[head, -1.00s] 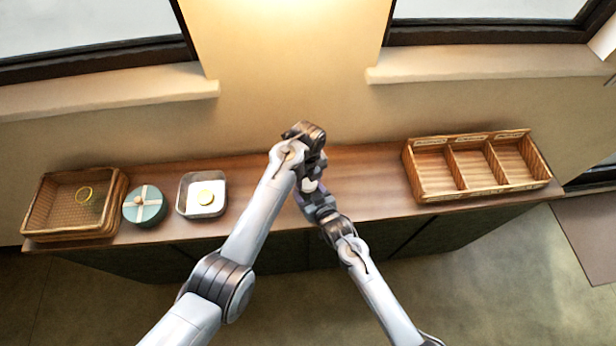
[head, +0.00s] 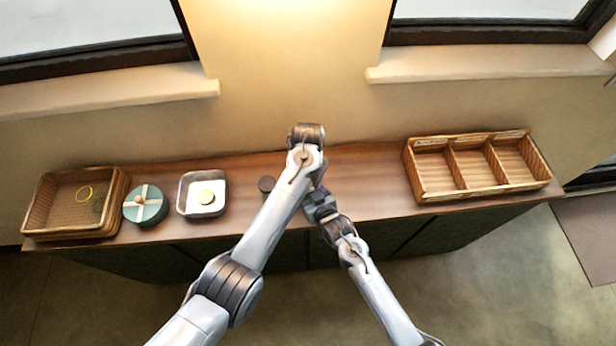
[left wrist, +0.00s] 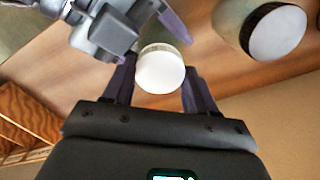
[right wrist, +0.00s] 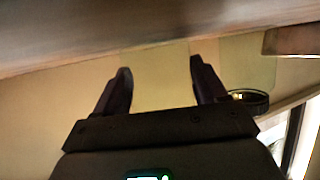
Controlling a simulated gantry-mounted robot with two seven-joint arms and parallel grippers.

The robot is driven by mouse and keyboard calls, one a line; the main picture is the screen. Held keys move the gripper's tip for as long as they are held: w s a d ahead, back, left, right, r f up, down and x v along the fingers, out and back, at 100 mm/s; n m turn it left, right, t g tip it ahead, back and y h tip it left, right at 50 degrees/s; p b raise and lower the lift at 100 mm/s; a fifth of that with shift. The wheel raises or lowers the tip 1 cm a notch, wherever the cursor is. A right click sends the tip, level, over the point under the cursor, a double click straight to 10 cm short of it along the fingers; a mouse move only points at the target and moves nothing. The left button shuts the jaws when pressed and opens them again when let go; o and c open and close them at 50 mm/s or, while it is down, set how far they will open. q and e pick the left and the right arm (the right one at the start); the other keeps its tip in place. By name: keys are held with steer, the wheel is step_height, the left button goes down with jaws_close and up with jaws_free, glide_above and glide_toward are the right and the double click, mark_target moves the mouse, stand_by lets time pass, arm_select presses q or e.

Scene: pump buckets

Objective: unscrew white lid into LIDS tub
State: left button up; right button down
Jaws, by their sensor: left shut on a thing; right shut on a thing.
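A small bottle with a white lid (left wrist: 160,72) stands on the counter (head: 366,165). My left gripper (left wrist: 158,68) is shut with its fingers on either side of this lid. My right gripper (right wrist: 160,74) is shut on the pale bottle body (right wrist: 160,90), below the lid. In the head view my left arm hides the lid and both fingertips. I cannot read a LIDS label on any container.
At the left are a wicker basket (head: 36,215) with a yellow ring, a round teal box (head: 146,211) and a square clear-walled tub (head: 182,205) holding a yellowish disc. A wooden crate (head: 423,196) with three compartments stands at the right. The counter before the crate is clear.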

arm_select(q)
steer(key=n, duration=0.6)
steer(key=shift+d+r+n, duration=0.1)
steer(key=shift+r+n, duration=0.05)
steer(key=shift+n, duration=0.15)
arm_select(e)
steer(key=shift+s+a, duration=0.1)
steer(key=shift+a, duration=0.1)
arm_select(q)
steer(key=n, duration=0.3)
steer(key=shift+w, duration=0.1)
steer(key=n, duration=0.9)
steer(key=shift+r, duration=0.2)
arm_select(e)
steer(key=shift+d, duration=0.15)
arm_select(q)
steer(key=shift+r, duration=0.85)
